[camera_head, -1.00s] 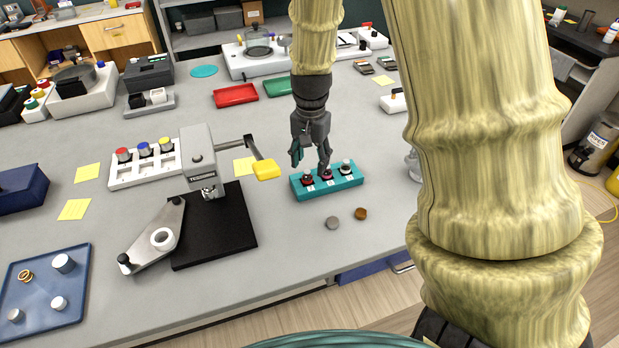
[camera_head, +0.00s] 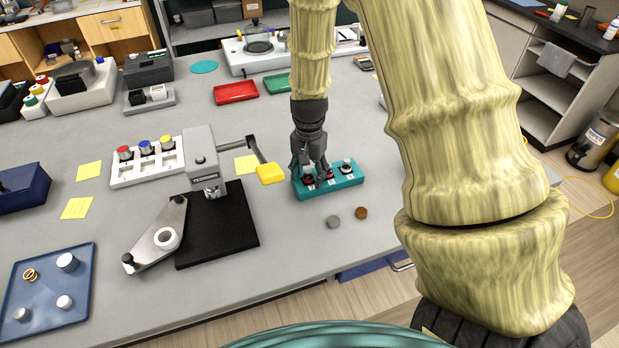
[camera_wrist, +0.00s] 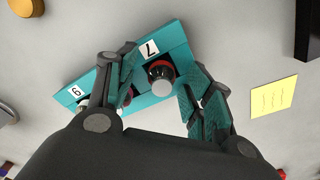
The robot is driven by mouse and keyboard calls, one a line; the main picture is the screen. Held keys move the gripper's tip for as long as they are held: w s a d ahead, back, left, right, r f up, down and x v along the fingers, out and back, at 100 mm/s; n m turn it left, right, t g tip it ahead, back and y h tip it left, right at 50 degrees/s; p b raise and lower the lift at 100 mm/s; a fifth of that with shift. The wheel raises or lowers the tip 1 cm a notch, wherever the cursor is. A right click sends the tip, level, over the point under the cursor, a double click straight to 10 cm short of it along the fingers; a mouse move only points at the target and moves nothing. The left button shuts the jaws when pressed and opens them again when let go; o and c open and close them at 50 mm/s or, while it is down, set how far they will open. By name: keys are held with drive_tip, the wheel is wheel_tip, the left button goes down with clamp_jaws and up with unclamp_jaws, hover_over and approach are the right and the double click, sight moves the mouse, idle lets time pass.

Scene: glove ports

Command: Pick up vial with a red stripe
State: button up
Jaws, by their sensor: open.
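A teal rack (camera_head: 345,180) stands on the grey bench; it also shows in the wrist view (camera_wrist: 178,45). In the wrist view, a dark-topped vial with a red band (camera_wrist: 160,72) sits in the slot marked 7. Another reddish vial (camera_wrist: 127,97) is partly hidden behind my left finger. In the head view, a dark vial with a pale top (camera_head: 347,166) stands at the rack's right end. My gripper (camera_head: 314,172) is open and pointed down over the rack's left part. In the wrist view its fingers (camera_wrist: 160,80) are on either side of the banded vial; contact cannot be told.
A white rack (camera_head: 148,168) with red, blue and yellow-topped vials is farther left. Two small discs (camera_head: 347,217) lie in front. A red tray (camera_head: 235,94) is behind.

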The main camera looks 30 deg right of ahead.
drive_tip(key=shift+w+f, duration=0.15)
drive_tip(key=shift+c, duration=1)
drive_tip(key=c, duration=0.8)
drive_tip(key=shift+r, duration=0.2)
